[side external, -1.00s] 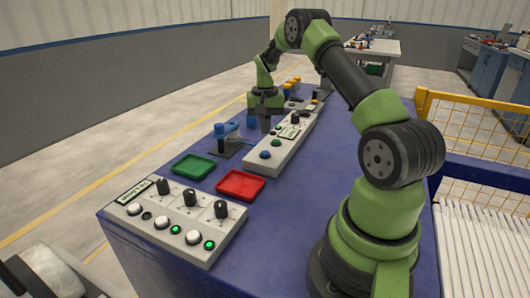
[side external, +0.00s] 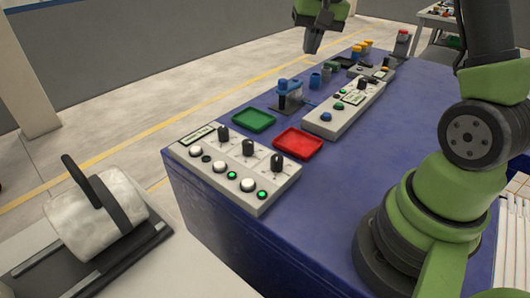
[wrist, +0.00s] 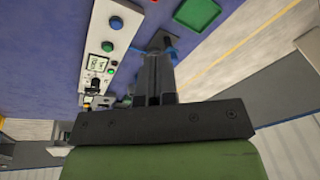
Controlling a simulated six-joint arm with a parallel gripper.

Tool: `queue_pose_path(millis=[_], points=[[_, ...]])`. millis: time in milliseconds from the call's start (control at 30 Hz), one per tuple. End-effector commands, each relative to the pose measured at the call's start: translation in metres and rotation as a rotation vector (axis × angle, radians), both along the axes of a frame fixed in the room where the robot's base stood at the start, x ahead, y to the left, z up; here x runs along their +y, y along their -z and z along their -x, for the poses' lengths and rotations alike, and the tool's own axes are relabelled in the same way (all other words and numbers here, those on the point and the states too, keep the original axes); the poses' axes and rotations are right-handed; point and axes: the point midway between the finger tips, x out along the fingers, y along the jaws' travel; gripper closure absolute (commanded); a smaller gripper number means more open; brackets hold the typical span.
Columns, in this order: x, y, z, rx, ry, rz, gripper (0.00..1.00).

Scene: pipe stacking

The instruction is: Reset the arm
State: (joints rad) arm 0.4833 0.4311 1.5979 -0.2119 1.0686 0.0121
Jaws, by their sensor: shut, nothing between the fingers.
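My gripper (side external: 313,42) hangs at the top of the side external view, well above the far part of the blue table. Its fingers point down, are shut, and hold nothing. In the wrist view the shut fingers (wrist: 157,75) show in front of the dark palm bar, with the blue table behind them. In that view a blue part on the table is partly hidden by the fingers.
A front control panel (side external: 235,168), a green tray (side external: 253,121), a red tray (side external: 299,143), a blue part on a dark stand (side external: 289,95) and a long button panel (side external: 343,108) stand on the blue table (side external: 350,160). The air around my gripper looks clear.

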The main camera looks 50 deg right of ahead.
Motion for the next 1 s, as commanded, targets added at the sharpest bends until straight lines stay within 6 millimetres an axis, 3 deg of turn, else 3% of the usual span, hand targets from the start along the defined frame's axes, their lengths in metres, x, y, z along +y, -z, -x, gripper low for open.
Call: queue_pose_path(millis=[33, 200, 333, 500, 700, 1000], points=[[0.021, -0.019, 0.007, -0.039, -0.041, 0.009, 1.00], [0.082, -0.059, 0.042, -0.151, -0.159, 0.019, 1.00], [0.122, -0.076, 0.078, -0.238, -0.250, 0.019, 1.00], [0.159, -0.080, 0.129, -0.345, -0.361, 0.007, 1.00], [0.180, -0.071, 0.167, -0.427, -0.442, -0.011, 1.00], [0.184, -0.067, 0.176, -0.446, -0.463, -0.017, 1.00]])
